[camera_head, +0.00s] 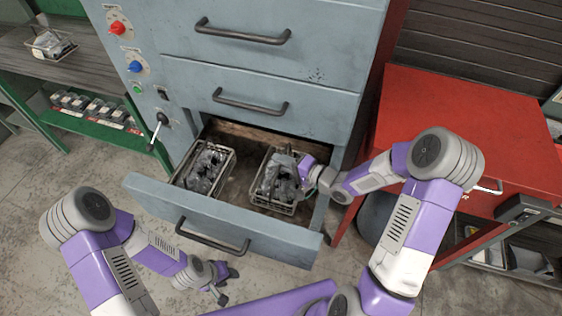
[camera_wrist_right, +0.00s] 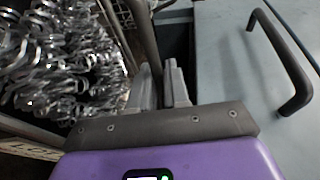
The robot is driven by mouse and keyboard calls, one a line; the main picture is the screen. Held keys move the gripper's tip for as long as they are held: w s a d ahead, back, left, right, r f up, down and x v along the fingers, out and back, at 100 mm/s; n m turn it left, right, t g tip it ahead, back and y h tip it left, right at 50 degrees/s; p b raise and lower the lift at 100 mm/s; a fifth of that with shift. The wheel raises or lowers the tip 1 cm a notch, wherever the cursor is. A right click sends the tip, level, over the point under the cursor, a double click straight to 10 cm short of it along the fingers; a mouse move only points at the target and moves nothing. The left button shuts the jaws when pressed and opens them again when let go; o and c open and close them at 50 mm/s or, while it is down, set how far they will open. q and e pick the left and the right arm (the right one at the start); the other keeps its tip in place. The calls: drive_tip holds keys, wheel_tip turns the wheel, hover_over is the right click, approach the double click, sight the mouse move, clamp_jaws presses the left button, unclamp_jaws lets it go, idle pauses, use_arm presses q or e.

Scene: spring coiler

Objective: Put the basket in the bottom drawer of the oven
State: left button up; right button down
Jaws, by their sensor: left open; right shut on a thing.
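The oven's bottom drawer (camera_head: 152,192) is pulled open. A wire basket (camera_head: 272,205) filled with shiny metal coils is inside its right part. My right gripper (camera_head: 297,163) is shut on this basket's upper part, at its right side. In the right wrist view the coils and wire basket side (camera_wrist_right: 118,22) lie left of the right gripper's fingers (camera_wrist_right: 162,85). Whether the basket rests on the drawer floor is hard to tell. A second coil-filled basket (camera_head: 179,179) stands in the drawer's left part. My left gripper (camera_head: 226,284) is open and empty, in front of the drawer.
The grey-blue oven (camera_head: 320,60) has closed drawers above. A red cabinet (camera_head: 460,120) stands close on the right. A workbench (camera_head: 85,68) at the left holds another basket (camera_head: 50,44). The floor (camera_head: 35,165) is bare left of the drawer.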

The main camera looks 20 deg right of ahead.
drive_tip(key=c, duration=1.5)
unclamp_jaws()
drive_tip(key=shift+f, duration=0.1)
drive_tip(key=o, duration=0.4)
drive_tip(key=shift+s+d, duration=0.1)
drive_tip(key=p+v, duration=0.3)
drive_tip(key=v, duration=0.8)
drive_tip(key=shift+s+d+r, duration=0.2)
drive_tip(key=shift+s+r, duration=0.05)
drive_tip(key=shift+s, duration=0.05)
